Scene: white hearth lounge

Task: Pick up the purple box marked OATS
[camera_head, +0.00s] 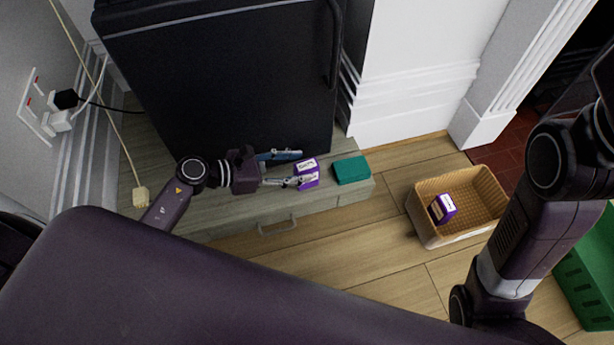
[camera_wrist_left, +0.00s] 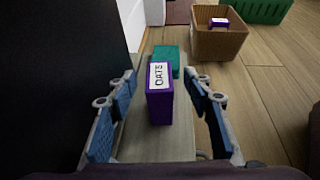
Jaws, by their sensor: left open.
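The purple box marked OATS (camera_wrist_left: 159,106) stands upright on the grey-green wooden cabinet top, with its white label legible in the left wrist view. In the head view this purple box (camera_head: 309,180) is at the tips of my left gripper (camera_head: 297,168). My left gripper (camera_wrist_left: 160,80) is open, with one blue-padded finger on each side of the box. Gaps show between box and fingers in the wrist view, so it is not gripped. My right arm shows at the right of the head view, but its gripper cannot be seen.
A teal box (camera_head: 352,170) lies just beyond the OATS box on the cabinet top (camera_head: 215,217). A tall black appliance (camera_head: 220,80) stands close behind. A wicker basket (camera_head: 425,226) on the floor holds another purple box (camera_head: 442,208). A green crate (camera_head: 588,275) is far right.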

